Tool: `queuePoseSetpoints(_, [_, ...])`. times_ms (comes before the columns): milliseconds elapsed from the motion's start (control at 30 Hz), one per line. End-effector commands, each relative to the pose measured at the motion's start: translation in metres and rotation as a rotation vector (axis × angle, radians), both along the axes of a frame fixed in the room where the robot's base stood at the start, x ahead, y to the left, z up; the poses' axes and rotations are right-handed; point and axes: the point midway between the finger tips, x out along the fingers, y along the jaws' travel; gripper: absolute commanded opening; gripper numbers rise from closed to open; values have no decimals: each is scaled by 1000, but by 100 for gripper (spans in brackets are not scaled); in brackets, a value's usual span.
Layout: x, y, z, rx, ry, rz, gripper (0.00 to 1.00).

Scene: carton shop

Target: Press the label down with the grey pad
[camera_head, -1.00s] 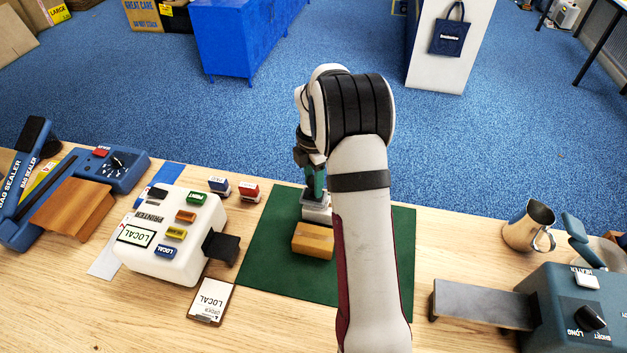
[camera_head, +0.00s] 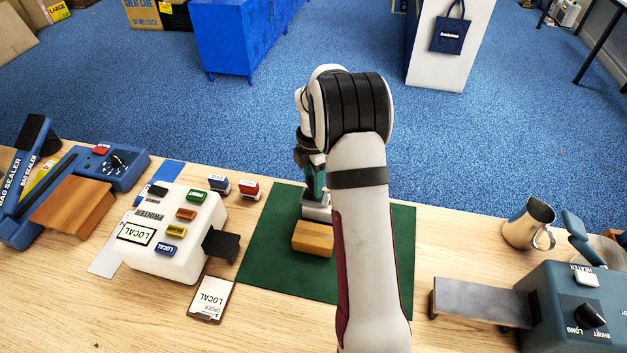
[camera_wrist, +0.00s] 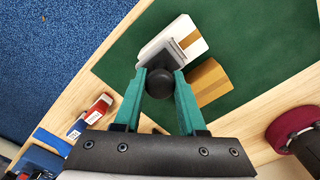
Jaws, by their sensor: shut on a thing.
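My gripper (camera_wrist: 161,80) is shut on the round black knob (camera_wrist: 158,84) of the grey pad (camera_wrist: 165,57), one green finger on each side. In the wrist view the pad is over a white block or white surface (camera_wrist: 184,33), and part of this shows past the pad. I cannot tell whether the white is the label, nor whether the pad touches it. In the head view my gripper (camera_head: 312,183) is above this white-grey thing (camera_head: 316,208) on the green mat (camera_head: 275,265). A brown carton with a lighter strip (camera_head: 313,239) sits close in front of it.
Left of the mat are a white label printer (camera_head: 180,262) with coloured buttons, a dark-framed order card (camera_head: 212,300) and two small stamps (camera_head: 249,189). A bag sealer (camera_head: 125,165) stands far left. A metal mug (camera_head: 530,225) and a grey machine (camera_head: 570,315) are right.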

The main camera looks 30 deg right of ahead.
Motion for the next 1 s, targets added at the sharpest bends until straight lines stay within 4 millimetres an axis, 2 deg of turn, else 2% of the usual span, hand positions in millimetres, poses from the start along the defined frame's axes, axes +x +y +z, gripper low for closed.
queuePoseSetpoints(1000, [-18, -17, 0, 1, 2, -2, 0])
